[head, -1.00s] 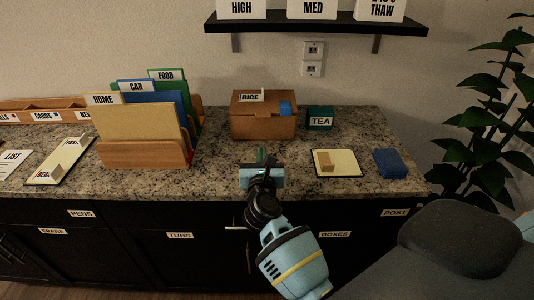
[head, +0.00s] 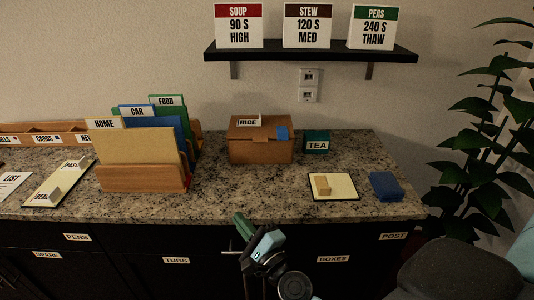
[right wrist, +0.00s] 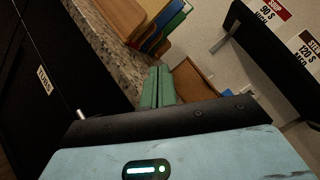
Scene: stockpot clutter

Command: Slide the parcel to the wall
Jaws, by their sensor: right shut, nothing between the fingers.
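The parcel appears to be the brown cardboard box (head: 260,151) with a RICE label and a blue patch, at the back of the granite counter near the wall (head: 150,55). Whether its back touches the wall cannot be seen. Part of it also shows in the right wrist view (right wrist: 192,84), beyond my fingers. My right gripper (head: 241,224) has green fingers and is at the counter's front edge, well apart from the box. Its fingers are shut and empty, side by side in the right wrist view (right wrist: 158,86). My left gripper is out of view.
A teal TEA box (head: 316,142) stands close right of the brown box. A wooden file holder (head: 140,178) with folders stands left. A shelf (head: 310,52) hangs above. The counter before the box is clear.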

